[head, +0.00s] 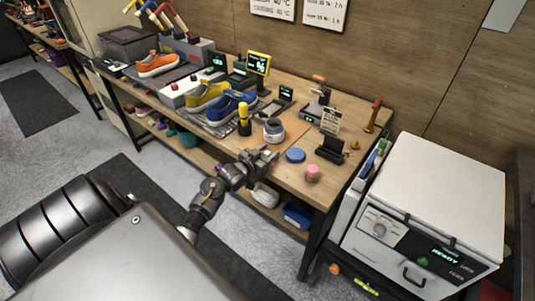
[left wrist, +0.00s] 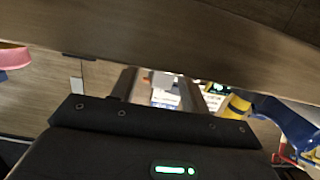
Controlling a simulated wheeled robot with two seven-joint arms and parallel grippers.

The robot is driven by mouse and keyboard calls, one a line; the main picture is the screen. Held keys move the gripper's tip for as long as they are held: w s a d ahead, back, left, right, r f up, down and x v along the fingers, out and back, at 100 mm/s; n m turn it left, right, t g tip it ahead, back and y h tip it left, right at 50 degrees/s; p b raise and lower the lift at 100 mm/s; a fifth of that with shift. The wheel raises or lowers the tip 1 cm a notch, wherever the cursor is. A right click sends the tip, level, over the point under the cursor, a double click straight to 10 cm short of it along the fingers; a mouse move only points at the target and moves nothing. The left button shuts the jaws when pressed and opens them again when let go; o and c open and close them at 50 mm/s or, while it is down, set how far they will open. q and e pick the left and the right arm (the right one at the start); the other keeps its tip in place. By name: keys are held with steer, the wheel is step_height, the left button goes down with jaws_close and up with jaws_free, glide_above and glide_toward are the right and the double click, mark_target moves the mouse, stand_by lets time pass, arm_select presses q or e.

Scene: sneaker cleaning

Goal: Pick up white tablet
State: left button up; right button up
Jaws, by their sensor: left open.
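My left gripper (head: 264,157) is at the front edge of the wooden workbench (head: 290,178), open, just in front of a grey-and-white round pot (head: 274,130). In the left wrist view its two fingers stand apart (left wrist: 160,92), with a pale, blurred patch behind the gap. I cannot make out a white tablet for certain in either view; the arm and gripper hide part of the bench edge. A blue disc (head: 295,155) and a pink round piece (head: 312,172) lie right of the gripper. My right gripper is not in view.
A yellow-and-black upright tool (head: 244,118) stands left of the pot. Blue (head: 230,107), yellow (head: 207,97) and orange (head: 158,64) sneakers are farther left. A black stand (head: 330,149) is at the right. A white machine (head: 430,205) stands beyond the bench's right end.

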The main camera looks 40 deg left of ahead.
arm_select(q)
steer(key=shift+w+f, duration=0.2)
steer(key=shift+w, duration=0.65)
steer(key=shift+c, duration=0.3)
jaws_close()
steer(key=shift+r, duration=0.1)
